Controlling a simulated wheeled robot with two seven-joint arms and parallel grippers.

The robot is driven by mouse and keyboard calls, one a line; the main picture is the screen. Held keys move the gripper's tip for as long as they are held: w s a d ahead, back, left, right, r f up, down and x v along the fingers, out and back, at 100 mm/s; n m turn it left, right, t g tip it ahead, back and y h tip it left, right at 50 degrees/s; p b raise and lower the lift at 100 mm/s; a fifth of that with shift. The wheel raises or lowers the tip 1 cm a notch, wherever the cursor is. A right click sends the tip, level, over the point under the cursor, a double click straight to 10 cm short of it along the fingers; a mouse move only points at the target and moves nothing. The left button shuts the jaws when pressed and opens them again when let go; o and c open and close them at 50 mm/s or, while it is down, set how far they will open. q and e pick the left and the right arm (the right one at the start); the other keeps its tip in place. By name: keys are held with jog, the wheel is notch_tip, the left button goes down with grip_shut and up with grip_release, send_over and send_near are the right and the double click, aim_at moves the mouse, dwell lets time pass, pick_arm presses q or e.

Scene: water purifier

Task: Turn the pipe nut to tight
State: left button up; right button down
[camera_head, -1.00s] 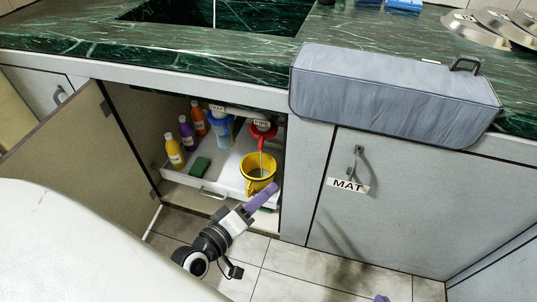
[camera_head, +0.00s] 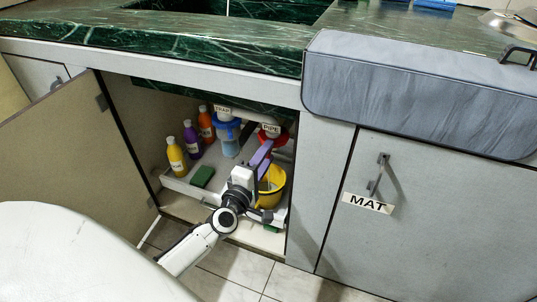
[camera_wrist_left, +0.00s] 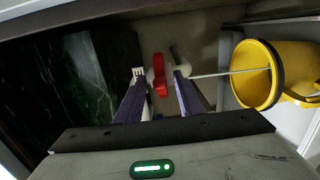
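The red pipe nut (camera_head: 277,139) sits under the white fitting labelled PIPE (camera_head: 270,130) inside the open cabinet. It also shows in the left wrist view (camera_wrist_left: 159,76). My left gripper (camera_head: 264,158) reaches into the cabinet just below and in front of the nut, with its purple fingers pointing up toward it. In the left wrist view my left gripper (camera_wrist_left: 160,82) is open, and the red nut shows between the two fingertips. I cannot tell whether the fingers touch it. My right gripper is not in view.
A yellow bucket (camera_head: 274,187) stands below the pipe, close beside the gripper. A blue trap nut (camera_head: 227,130) hangs to the left. Several bottles (camera_head: 176,156) and a green sponge (camera_head: 202,177) are left on the shelf. The open door (camera_head: 85,165) bounds the left side.

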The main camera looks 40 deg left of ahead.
pick_arm(q)
jog(key=shift+w+a, duration=0.15)
jog(key=shift+w, duration=0.65)
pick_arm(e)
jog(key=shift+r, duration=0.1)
